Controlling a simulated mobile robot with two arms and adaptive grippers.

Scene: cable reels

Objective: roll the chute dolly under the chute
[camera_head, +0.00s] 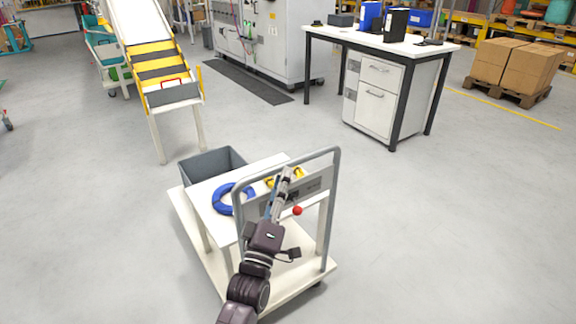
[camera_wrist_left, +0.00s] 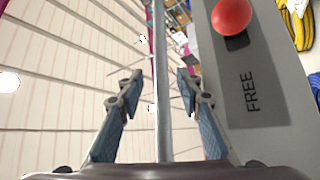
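The chute dolly (camera_head: 318,268) is a cream platform on wheels in front of me, with a grey tube handle (camera_head: 334,200). The chute (camera_head: 158,72), white with yellow slats, stands beyond it at back left, apart from the dolly. My left gripper (camera_head: 287,173) is at the handle's top bar. In the left wrist view the gripper (camera_wrist_left: 160,80) has its fingers apart, with the grey bar (camera_wrist_left: 160,120) between them; I see no clear contact. A red knob (camera_head: 297,211) sits on the handle's plate; the wrist view shows it (camera_wrist_left: 231,15) beside the word "FREE". My right gripper is not in view.
The dolly carries a grey bin (camera_head: 205,163) and a white top with a blue ring (camera_head: 225,199) and a yellow coil (camera_head: 298,172). A desk (camera_head: 425,47) stands at back right, a grey cabinet (camera_head: 290,40) behind. Floor between dolly and chute is clear.

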